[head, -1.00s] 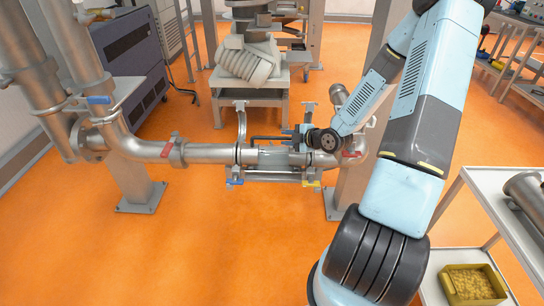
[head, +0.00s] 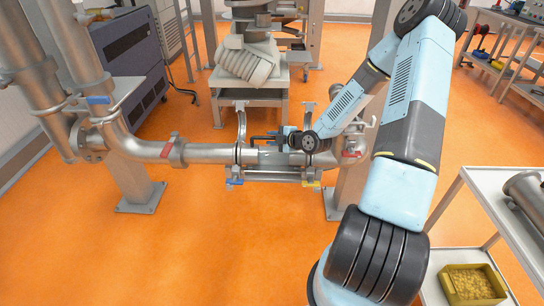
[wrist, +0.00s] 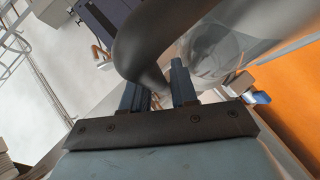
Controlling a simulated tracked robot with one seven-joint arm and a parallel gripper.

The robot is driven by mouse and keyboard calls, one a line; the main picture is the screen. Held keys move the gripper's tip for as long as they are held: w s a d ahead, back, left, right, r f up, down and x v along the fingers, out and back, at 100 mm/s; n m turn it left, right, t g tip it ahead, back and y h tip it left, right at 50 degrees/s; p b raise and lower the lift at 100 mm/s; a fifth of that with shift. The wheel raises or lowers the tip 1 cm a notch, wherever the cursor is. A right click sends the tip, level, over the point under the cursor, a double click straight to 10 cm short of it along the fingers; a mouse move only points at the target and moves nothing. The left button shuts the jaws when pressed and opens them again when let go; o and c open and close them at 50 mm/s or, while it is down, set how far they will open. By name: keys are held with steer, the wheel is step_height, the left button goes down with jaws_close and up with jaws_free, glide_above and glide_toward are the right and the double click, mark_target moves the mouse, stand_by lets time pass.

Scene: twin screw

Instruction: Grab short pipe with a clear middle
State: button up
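The short pipe (head: 273,159) with a clear middle lies level in the pipe line, between two clamps whose upper halves stand open. A black handle (head: 262,138) rises from it. My gripper (head: 284,135) is just above the pipe, at the handle. In the wrist view the dark curved handle (wrist: 140,45) runs between the fingers of my gripper (wrist: 160,88). The fingers are close together and look shut on it, though the contact is partly hidden. The clear wall (wrist: 215,50) shows behind the right finger.
The left fixed pipe (head: 208,153) and the right elbow (head: 346,145) flank the short pipe. The open clamp arms (head: 241,124) stand up close to my gripper. A white cart (head: 488,195) with a yellow bin (head: 470,284) is at the right. The orange floor in front is clear.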

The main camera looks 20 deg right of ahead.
jaws_close()
stand_by(1.4)
